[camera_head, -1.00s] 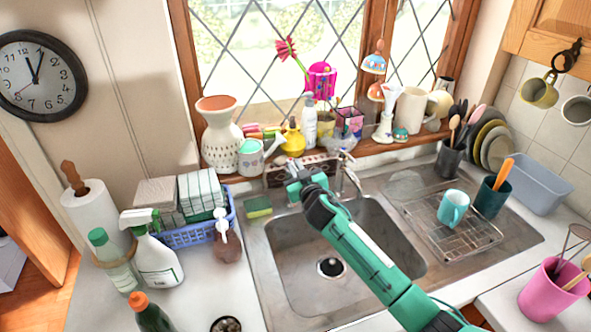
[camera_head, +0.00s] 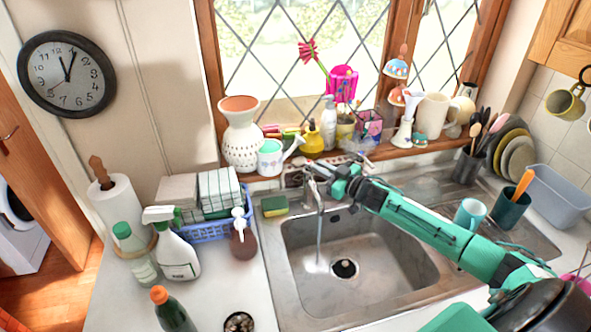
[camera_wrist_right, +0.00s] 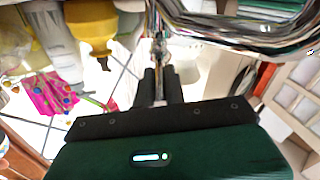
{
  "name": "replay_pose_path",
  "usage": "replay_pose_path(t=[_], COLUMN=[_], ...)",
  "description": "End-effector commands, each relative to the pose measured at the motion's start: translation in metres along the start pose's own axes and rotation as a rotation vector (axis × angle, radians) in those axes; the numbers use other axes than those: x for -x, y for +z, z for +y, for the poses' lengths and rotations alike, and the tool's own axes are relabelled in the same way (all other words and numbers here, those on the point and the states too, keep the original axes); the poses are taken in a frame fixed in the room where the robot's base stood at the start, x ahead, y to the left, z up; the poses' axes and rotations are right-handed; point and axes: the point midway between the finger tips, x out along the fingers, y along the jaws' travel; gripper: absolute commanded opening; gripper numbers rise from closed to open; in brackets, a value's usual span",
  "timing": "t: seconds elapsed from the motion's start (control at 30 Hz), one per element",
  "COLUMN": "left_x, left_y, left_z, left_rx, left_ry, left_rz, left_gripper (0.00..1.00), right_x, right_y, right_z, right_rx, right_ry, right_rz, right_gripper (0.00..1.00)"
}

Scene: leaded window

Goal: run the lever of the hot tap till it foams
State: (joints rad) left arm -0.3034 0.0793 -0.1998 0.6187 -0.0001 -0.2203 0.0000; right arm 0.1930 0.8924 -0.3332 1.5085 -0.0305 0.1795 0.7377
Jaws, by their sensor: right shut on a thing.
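Two taps stand at the back of the steel sink. Water runs in a thin stream (camera_head: 319,240) from the left tap (camera_head: 312,190) into the basin, with a pale splash at the bottom. No hot or cold marking is readable. My right gripper (camera_head: 334,180) reaches in from the right at the top of the left tap and covers most of the other tap. In the right wrist view its dark fingers (camera_wrist_right: 161,84) are shut on a shiny metal part, the tap's lever (camera_wrist_right: 159,50). The lever is mostly hidden in the head view. My left gripper is not in view.
A sponge (camera_head: 274,206) lies left of the taps. The sill behind carries a white vase (camera_head: 240,140), a watering can (camera_head: 270,158) and a yellow pot (camera_head: 312,143).

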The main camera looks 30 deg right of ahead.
Motion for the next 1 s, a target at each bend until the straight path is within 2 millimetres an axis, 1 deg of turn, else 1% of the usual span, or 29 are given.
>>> replay_pose_path(t=[0.03,0.1,0.3,0.63,1.0], left_x=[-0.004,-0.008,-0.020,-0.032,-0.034], left_y=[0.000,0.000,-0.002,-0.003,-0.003], left_z=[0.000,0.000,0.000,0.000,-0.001], left_rx=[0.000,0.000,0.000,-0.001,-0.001], left_ry=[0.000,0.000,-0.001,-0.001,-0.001], left_rz=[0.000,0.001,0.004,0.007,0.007], left_gripper=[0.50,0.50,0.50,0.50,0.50], right_x=[0.005,0.008,0.010,0.009,0.008], right_y=[0.003,0.004,0.006,0.006,0.005], right_z=[0.007,0.012,0.020,0.025,0.026], right_rx=[0.008,0.007,0.005,0.001,0.000], right_ry=[-0.025,-0.064,-0.173,-0.287,-0.317], right_rz=[0.003,0.011,0.035,0.058,0.063], right_gripper=[0.00,0.00,0.00,0.00,0.00])
